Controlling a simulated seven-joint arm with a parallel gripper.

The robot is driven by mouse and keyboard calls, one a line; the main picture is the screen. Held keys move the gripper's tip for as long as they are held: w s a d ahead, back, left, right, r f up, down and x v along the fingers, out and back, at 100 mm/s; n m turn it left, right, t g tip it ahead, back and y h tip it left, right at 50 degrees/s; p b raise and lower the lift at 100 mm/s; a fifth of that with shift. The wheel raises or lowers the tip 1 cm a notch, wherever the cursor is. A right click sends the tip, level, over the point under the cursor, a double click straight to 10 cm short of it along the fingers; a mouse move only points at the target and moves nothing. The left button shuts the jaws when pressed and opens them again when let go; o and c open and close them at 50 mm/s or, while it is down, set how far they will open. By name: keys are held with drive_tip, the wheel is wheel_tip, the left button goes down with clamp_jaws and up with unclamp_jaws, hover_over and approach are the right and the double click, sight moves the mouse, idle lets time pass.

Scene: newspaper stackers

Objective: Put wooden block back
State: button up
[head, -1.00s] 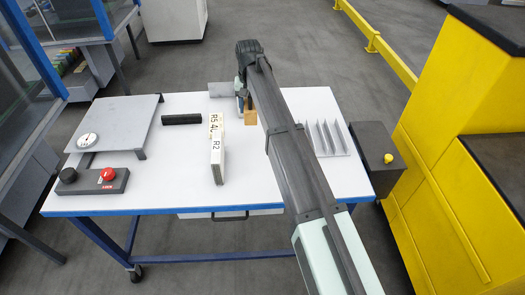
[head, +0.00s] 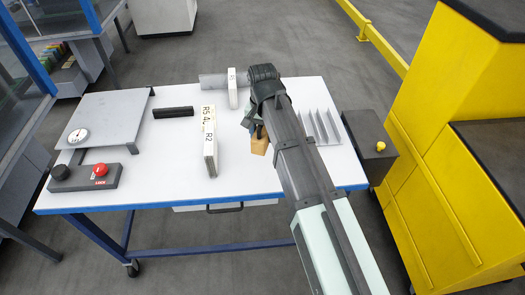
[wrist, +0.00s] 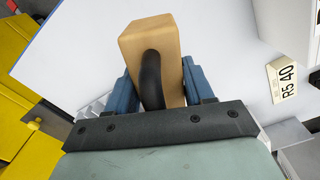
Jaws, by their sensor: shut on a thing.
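The wooden block (head: 259,146) is light brown and shows just below my gripper (head: 257,128) in the head view, over the right half of the white table. In the wrist view the block (wrist: 150,38) sits between the two blue fingers of my gripper (wrist: 160,72), which is shut on it. A black curved piece lies across the block's near face there. My arm hides part of the table behind the block. I cannot tell whether the block touches the table.
White labelled blocks (head: 210,155) stand left of my gripper, and another white piece (head: 233,88) stands by a grey plate at the back. A black bar (head: 173,112), a red-button box (head: 85,178) and a scale plate (head: 105,115) are at left. Grey fins (head: 320,126) stand at right.

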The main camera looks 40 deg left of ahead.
drive_tip(key=shift+f, duration=3.8)
drive_tip(key=shift+f, duration=0.1)
drive_tip(key=o, duration=1.2)
drive_tip(key=shift+o, duration=0.2)
wheel_tip(320, 180, up, 12)
drive_tip(key=shift+r, duration=0.15)
